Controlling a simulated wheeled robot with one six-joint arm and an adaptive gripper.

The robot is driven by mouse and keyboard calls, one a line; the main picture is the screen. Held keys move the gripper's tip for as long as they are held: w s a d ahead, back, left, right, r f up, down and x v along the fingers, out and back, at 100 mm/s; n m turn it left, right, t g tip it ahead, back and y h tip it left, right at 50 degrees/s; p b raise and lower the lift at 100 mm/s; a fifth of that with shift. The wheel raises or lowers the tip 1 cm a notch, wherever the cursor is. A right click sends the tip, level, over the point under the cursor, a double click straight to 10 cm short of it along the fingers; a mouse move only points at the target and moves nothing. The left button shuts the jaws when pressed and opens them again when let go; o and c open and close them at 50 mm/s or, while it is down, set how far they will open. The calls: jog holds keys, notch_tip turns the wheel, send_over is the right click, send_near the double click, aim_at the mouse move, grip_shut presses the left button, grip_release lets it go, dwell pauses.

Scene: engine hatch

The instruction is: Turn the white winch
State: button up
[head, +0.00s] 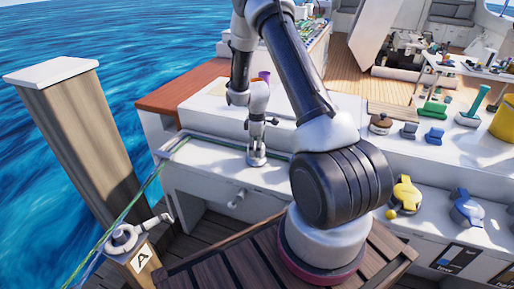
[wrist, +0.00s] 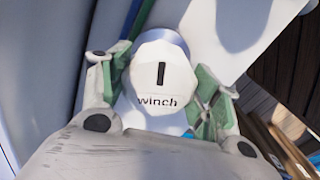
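The white winch (wrist: 162,75) is a faceted white knob with a dark slot mark and the word "winch" on its top. In the head view, the winch (head: 257,160) stands on the white ledge left of centre, directly below my gripper (head: 257,144). My gripper points down at it. In the wrist view, my gripper's fingers (wrist: 163,72) with green pads lie on both sides of the knob, close against it, and look shut on it. The slot mark runs roughly up and down in the wrist view. The knob's lower part is hidden.
A green rope (head: 180,146) runs along the ledge left of the winch. A wooden post (head: 88,140) and a metal fitting (head: 126,238) marked A stand at left. A yellow valve knob (head: 405,195) and a blue one (head: 465,208) are at right. A purple cup (head: 264,76) is behind my gripper.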

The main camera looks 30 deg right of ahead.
jog(key=shift+m, duration=0.4)
jog(key=m, duration=0.3)
jog(key=shift+m, duration=0.3)
jog(key=shift+a+m, duration=0.1)
jog(key=shift+m, duration=1.8)
jog(key=o, duration=1)
notch_tip(320, 180, up, 12)
